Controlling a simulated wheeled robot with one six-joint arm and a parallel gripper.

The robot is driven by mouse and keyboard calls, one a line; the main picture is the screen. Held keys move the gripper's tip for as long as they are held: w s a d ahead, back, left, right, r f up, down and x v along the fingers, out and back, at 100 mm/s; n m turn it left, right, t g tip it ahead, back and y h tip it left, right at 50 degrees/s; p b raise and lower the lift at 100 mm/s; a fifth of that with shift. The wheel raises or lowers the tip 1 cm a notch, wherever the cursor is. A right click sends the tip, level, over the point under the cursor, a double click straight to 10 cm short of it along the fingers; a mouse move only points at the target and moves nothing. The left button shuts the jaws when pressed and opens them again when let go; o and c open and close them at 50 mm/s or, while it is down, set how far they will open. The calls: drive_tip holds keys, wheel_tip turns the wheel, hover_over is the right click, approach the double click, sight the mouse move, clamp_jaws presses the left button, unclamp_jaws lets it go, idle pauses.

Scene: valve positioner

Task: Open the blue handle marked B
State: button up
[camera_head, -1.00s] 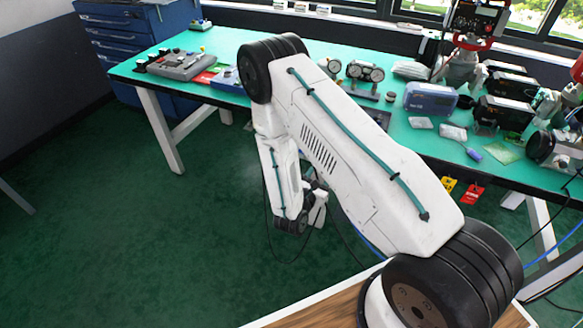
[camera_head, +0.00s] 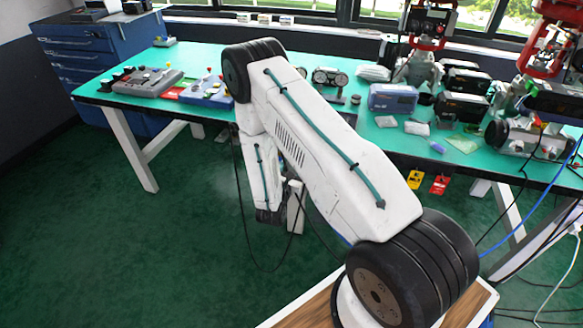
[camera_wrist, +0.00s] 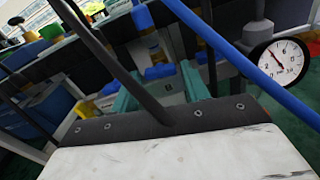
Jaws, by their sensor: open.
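No blue handle with a readable B can be made out in either view. In the wrist view, small blue parts (camera_wrist: 160,71) show beyond my gripper, but no lettering on them can be read. My gripper (camera_wrist: 160,90) shows there as two teal fingers standing apart with a gap between them. I see nothing held in it. In the head view my white arm bends down in front of the bench, over the green floor, and its end is low and partly hidden by the links.
The green-topped bench (camera_head: 398,140) carries a blue device (camera_head: 397,97), a blue box (camera_head: 206,93) and a grey panel (camera_head: 147,82). A round gauge (camera_wrist: 284,60) and a blue hose (camera_wrist: 240,58) are near my gripper. Cables hang at right.

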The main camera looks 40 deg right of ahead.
drive_tip(key=c, duration=0.7)
drive_tip(key=m, duration=0.3)
drive_tip(key=shift+m, duration=0.4)
drive_tip(key=m, duration=0.4)
drive_tip(key=shift+m, duration=0.4)
drive_tip(key=m, duration=0.4)
drive_tip(key=shift+m, duration=2)
